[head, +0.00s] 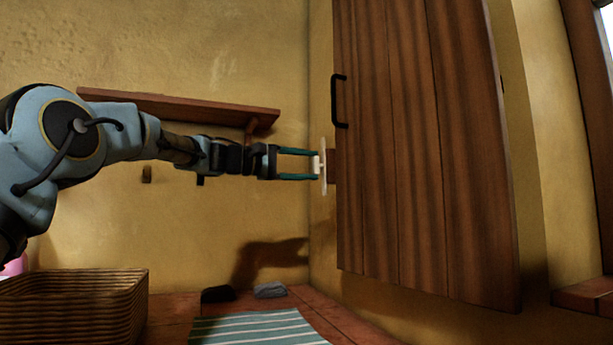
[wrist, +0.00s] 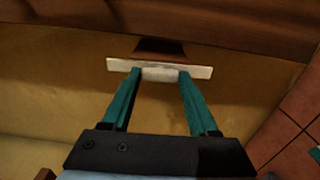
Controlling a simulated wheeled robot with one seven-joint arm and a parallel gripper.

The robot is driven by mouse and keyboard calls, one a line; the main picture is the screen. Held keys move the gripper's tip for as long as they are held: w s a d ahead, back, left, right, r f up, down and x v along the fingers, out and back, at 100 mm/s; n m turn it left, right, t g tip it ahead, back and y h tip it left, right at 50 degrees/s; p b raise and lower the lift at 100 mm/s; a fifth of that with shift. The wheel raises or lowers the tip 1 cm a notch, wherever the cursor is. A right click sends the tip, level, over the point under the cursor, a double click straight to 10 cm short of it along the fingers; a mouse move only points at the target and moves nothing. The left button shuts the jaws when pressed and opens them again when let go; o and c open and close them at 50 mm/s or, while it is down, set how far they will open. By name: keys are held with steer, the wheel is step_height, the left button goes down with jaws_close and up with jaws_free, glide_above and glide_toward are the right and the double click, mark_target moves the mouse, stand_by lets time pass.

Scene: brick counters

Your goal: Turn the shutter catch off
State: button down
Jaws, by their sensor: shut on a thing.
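The shutter catch (head: 324,186) is a pale, thin upright plate with a small white knob, beside the left edge of the brown wooden shutter (head: 425,150). In the wrist view the catch (wrist: 200,71) is a pale bar in front of a brown block. My gripper (head: 317,165) reaches in from the left with its two teal fingers, one above and one below the knob. In the wrist view my gripper (wrist: 160,76) has its fingertips on both sides of the pale knob, shut on it. The knob's sides are hidden by the fingertips.
A black handle (head: 338,101) sticks out from the shutter just above my gripper. A wooden shelf (head: 180,107) is on the wall behind my arm. A wicker basket (head: 75,305) and a striped cloth (head: 255,328) lie below. The space under my forearm is free.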

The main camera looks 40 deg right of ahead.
steer(key=shift+m, duration=0.3)
stand_by(0.4)
steer(key=shift+c, duration=0.8)
jaws_free()
steer(key=b+v, duration=0.2)
steer(key=v, duration=0.8)
steer(key=shift+w+a, duration=0.15)
steer(key=shift+a, duration=0.25)
